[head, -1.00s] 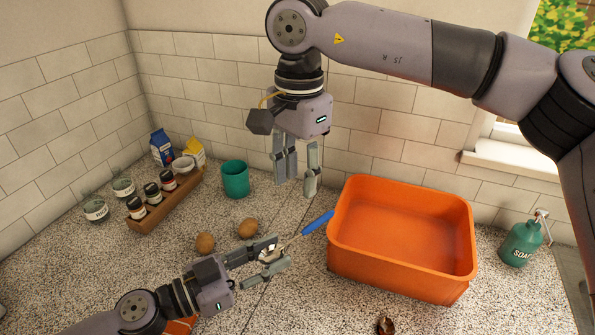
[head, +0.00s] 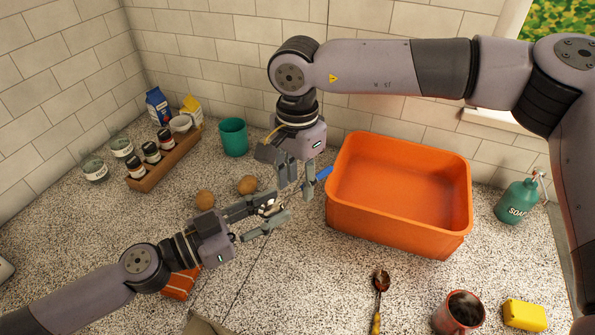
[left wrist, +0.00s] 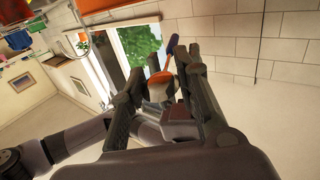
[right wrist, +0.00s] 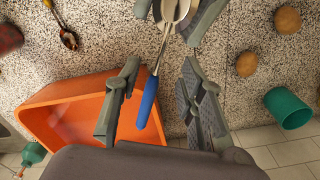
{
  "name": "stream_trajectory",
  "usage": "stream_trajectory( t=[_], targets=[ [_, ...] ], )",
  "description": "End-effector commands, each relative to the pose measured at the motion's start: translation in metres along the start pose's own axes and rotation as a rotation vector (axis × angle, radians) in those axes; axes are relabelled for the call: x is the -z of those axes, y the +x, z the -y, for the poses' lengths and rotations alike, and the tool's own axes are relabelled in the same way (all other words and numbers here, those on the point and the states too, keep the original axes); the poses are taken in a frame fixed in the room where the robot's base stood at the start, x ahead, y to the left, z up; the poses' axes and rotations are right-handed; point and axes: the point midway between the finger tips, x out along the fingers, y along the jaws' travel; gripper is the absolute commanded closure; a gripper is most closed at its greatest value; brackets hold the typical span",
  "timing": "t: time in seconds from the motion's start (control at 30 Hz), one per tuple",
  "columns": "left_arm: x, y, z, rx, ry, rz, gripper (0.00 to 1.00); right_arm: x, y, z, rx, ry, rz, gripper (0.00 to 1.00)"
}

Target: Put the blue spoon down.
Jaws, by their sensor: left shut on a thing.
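The blue spoon has a blue handle (head: 325,173) and a metal bowl end. My left gripper (head: 268,214) is shut on the bowl end, and the handle points up and right towards the orange tub. The spoon also shows between the left fingers in the left wrist view (left wrist: 170,50). My right gripper (head: 294,188) is open above the spoon. In the right wrist view its fingers (right wrist: 160,82) stand on either side of the blue handle (right wrist: 148,102), with gaps on both sides. My left fingers (right wrist: 182,18) show at the top there, around the bowl.
The orange tub (head: 340,220) stands close right of the grippers. A teal cup (head: 233,138) and two brown round items (head: 246,185) are behind left. Another spoon (head: 378,295), a red mug (head: 460,312) and a yellow sponge (head: 525,315) lie in front right.

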Motion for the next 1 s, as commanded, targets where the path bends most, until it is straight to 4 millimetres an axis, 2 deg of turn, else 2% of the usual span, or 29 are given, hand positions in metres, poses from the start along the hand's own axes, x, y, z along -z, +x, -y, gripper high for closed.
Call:
stream_trajectory(
  t=[0.17, 0.7, 0.9, 0.93, 1.0],
  targets=[
    [0.0002, 0.0000, 0.0000, 0.000, 0.000, 0.000, 1.00, -0.0001, 0.0000, 0.0000, 0.000, 0.000, 0.000, 0.64],
    [0.0001, 0.0001, -0.0010, -0.003, 0.000, 0.000, 1.00, -0.0001, -0.0005, 0.0004, 0.002, 0.000, 0.000, 1.00],
    [0.0001, 0.0003, -0.0020, -0.005, -0.001, 0.000, 1.00, -0.0001, -0.0008, 0.0008, 0.003, -0.001, 0.000, 1.00],
    [0.0001, 0.0003, -0.0021, -0.006, -0.001, 0.000, 0.70, -0.0001, -0.0010, 0.0009, 0.003, -0.001, 0.000, 1.00],
    [-0.0001, 0.0003, -0.0019, -0.005, -0.001, 0.000, 0.65, -0.0001, -0.0010, 0.0009, 0.003, -0.001, 0.000, 1.00]
  ],
)
